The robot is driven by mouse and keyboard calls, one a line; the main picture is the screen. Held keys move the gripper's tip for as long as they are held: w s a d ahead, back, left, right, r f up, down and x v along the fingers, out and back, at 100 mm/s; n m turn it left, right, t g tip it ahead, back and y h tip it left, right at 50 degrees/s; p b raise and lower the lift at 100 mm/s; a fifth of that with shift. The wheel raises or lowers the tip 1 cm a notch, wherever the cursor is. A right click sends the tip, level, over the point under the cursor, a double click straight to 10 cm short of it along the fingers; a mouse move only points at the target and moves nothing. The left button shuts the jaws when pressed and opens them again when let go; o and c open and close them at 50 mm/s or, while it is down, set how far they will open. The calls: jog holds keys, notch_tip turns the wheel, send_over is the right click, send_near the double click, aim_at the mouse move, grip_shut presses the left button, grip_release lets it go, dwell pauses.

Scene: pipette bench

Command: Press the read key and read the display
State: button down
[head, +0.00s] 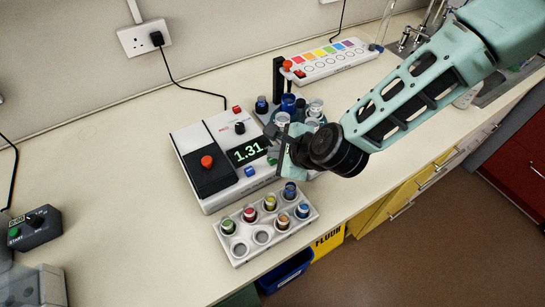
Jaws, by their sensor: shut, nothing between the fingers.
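The instrument (198,142) is a white box on the bench, left of the middle in the head view. Its dark display (249,150) shows "1.31" in pale green digits; the right end of the display is close to my gripper. A blue key (249,171) sits below the display, and a green key shows partly at my gripper's edge. A black knob (239,128) is above the display. Key lettering is too small to read, so I cannot tell which is the read key. My gripper (280,168) is shut and empty over the instrument's right side, hiding part of it.
A white rack (239,257) with several coloured-cap vials stands in front, near the bench edge. Bottles and vials crowd behind my gripper. A strip with coloured squares (334,68) lies at the back. A dark START box (34,228) is far left.

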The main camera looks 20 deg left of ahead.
jog(key=shift+f+b, duration=0.35)
jog(key=shift+f, duration=0.1)
jog(key=shift+r, duration=0.15)
dwell(0.3)
jog(key=shift+r+p, duration=0.6)
jog(key=shift+r, duration=0.2)
notch_tip(320, 180, up, 6)
jog(key=p, duration=0.4)
dwell(0.8)
